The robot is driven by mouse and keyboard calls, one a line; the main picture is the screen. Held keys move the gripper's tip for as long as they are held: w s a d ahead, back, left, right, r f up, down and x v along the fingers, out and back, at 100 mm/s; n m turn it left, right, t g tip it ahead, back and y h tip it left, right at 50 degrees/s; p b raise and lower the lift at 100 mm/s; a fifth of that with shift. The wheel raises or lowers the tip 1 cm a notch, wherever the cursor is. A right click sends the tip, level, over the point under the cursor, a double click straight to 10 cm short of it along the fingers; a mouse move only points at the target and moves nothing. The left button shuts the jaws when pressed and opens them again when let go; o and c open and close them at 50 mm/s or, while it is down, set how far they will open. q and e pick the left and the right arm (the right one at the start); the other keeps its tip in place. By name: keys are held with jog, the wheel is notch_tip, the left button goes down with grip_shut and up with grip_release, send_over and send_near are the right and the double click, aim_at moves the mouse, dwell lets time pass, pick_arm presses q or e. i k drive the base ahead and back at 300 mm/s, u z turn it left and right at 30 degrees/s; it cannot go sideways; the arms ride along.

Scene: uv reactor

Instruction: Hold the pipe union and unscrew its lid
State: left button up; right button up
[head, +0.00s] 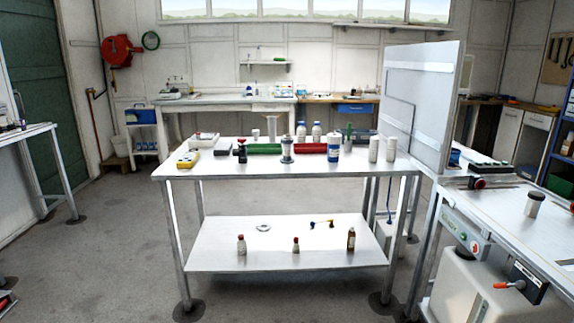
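I cannot tell for certain which object is the pipe union. One candidate is a short grey cylinder with a wide collar (287,150), standing upright at the middle of the near table between a green tube and a red tube. Another is a pale upright cylinder with a dark lid (535,203) on the right bench; its lid sits on top. Neither of my grippers shows in the head view, and nothing touches either candidate.
The near metal table (215,172) also holds a blue-and-white canister (334,149), white cylinders (374,149) and a yellow device (187,160). Small bottles stand on its lower shelf (280,262). A tall grey panel (420,100) rises at its right. Open floor (110,240) lies to the left.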

aim_at(287, 159)
jog(key=u, duration=1)
jog(key=i, duration=1.5)
jog(key=z, duration=0.3)
